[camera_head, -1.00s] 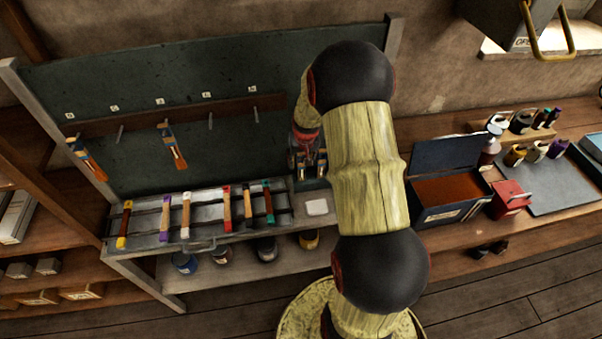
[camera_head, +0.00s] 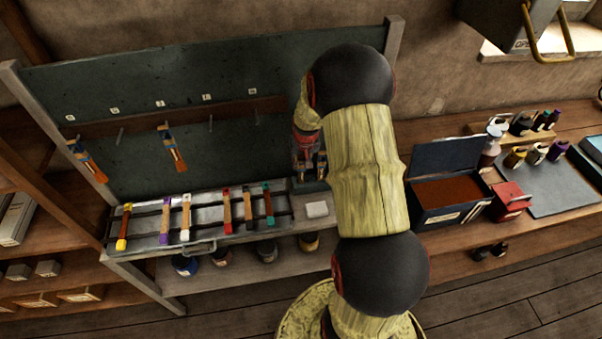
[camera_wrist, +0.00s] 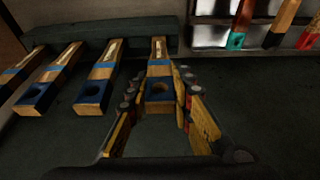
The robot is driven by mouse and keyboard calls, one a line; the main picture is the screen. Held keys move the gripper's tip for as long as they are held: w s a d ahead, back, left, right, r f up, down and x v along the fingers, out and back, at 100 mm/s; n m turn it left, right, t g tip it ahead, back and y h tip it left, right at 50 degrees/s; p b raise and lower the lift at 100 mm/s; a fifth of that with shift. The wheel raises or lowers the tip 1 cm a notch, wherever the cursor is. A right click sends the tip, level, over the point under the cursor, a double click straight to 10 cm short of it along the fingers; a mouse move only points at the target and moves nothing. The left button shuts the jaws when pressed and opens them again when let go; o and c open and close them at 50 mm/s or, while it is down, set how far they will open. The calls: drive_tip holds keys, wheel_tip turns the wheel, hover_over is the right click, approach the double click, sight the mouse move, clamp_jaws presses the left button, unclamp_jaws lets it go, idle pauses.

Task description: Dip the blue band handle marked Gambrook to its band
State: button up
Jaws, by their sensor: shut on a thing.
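In the wrist view, several wooden handles with blue bands and dark blue, holed ends lean in a row against a dark block (camera_wrist: 110,48). My gripper (camera_wrist: 158,84) is shut around the rightmost blue band handle (camera_wrist: 160,68), with a finger on each side near its holed end. Pale labels show on the handles, but their writing is too small to read, so I cannot tell which is Gambrook. In the head view, my gripper (camera_head: 306,150) is over the right end of the bench, partly hidden by my arm. Two blue band handles (camera_head: 172,148) hang from pegs on the board.
Handles with coloured ends lie across a metal tray (camera_head: 200,215). Several jars, including a blue one (camera_head: 185,264), stand on the shelf below. A white block (camera_head: 317,209) lies right of the tray. An open box (camera_head: 448,195) and a red box (camera_head: 510,198) stand farther right.

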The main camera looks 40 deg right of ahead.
drive_tip(key=shift+r, duration=0.1)
drive_tip(key=shift+r+p, duration=2)
drive_tip(key=shift+r, duration=1.65)
